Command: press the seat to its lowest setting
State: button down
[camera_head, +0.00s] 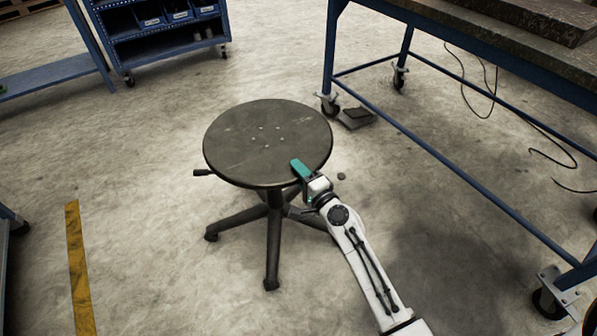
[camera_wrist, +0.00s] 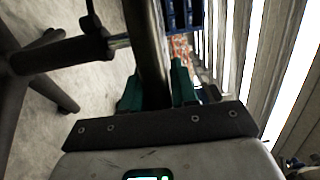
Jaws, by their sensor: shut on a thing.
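The stool's round, dark seat (camera_head: 262,140) is in the middle of the head view, on a dark legged base (camera_head: 272,240). A short lever (camera_head: 202,172) sticks out under its left side. My gripper (camera_head: 301,170) is at the seat's near right edge, with one teal finger lying over the top. In the wrist view the seat (camera_wrist: 148,45) shows edge-on, with one teal finger of my gripper (camera_wrist: 156,78) on either side of it. The gripper is shut on the seat's rim. The head view hides the lower finger and part of the column.
A blue-framed workbench on castors (camera_head: 455,165) stands at the right. A blue shelf cart with bins (camera_head: 165,28) stands at the back left. Cables (camera_head: 490,95) hang near the bench. A yellow floor stripe (camera_head: 78,265) runs at the left. The floor around the stool is mostly clear.

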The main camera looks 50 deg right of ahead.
notch_tip(320, 180, down, 2)
jog(key=shift+f+b, duration=0.2)
jog(key=shift+b, duration=0.35)
jog(key=shift+r, duration=0.1)
jog(key=c, duration=1)
grip_release()
jog(key=shift+r, duration=0.1)
jog(key=shift+o, duration=0.2)
jog(key=b+v, duration=0.1)
jog(key=v, duration=1)
jog(key=shift+w, duration=0.1)
